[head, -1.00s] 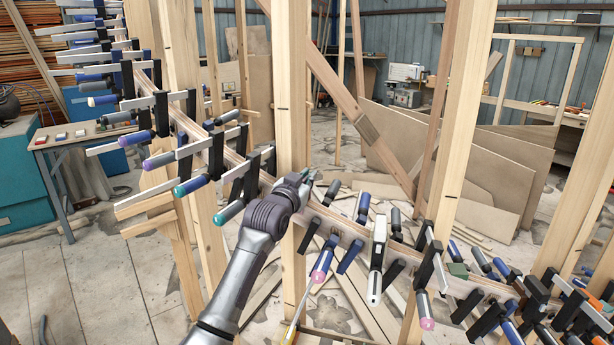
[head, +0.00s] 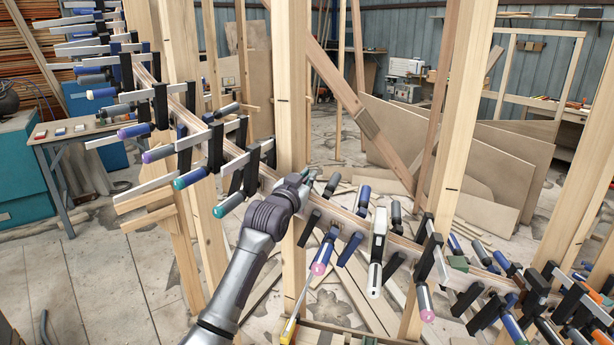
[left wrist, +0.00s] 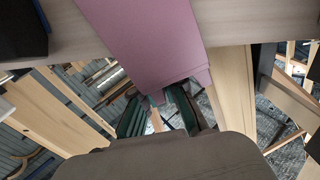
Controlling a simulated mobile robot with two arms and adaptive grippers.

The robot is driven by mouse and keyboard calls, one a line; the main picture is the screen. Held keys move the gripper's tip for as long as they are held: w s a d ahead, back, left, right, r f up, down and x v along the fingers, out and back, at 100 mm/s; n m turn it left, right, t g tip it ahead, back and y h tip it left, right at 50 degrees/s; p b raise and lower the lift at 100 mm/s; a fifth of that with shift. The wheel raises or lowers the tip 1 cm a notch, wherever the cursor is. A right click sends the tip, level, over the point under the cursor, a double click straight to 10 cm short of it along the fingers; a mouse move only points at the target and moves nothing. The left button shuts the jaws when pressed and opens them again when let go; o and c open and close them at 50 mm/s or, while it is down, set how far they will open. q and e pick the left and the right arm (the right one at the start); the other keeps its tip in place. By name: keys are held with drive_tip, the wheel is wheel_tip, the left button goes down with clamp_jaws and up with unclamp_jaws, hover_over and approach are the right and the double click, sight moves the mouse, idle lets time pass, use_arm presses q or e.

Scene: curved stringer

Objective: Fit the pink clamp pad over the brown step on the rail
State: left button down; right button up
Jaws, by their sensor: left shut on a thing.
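My left gripper (head: 310,175) is at the rail (head: 345,215), next to an upright post, with its arm coming up from the bottom of the head view. In the left wrist view a broad pink pad (left wrist: 155,40) fills the upper middle and crosses in front of the pale rail (left wrist: 235,22). Its lower end reaches the dark green fingers (left wrist: 160,108), which are shut on it. In the head view the hand hides the pad. I cannot make out the brown step. My right gripper is not in view.
Clamps line the rail on both sides of my gripper, including a white one (head: 377,255) to the right and a teal-ended one (head: 190,178) to the left. Upright posts (head: 291,90) stand close by. A table (head: 75,133) is at the left.

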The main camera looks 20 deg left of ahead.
use_arm(q)
drive_tip(key=c, duration=1.2)
unclamp_jaws()
drive_tip(key=shift+s+f, duration=0.1)
drive_tip(key=s, duration=0.4)
drive_tip(key=s+a, duration=0.1)
drive_tip(key=s, duration=0.6)
drive_tip(key=shift+s+a, duration=0.15)
drive_tip(key=shift+s, duration=0.25)
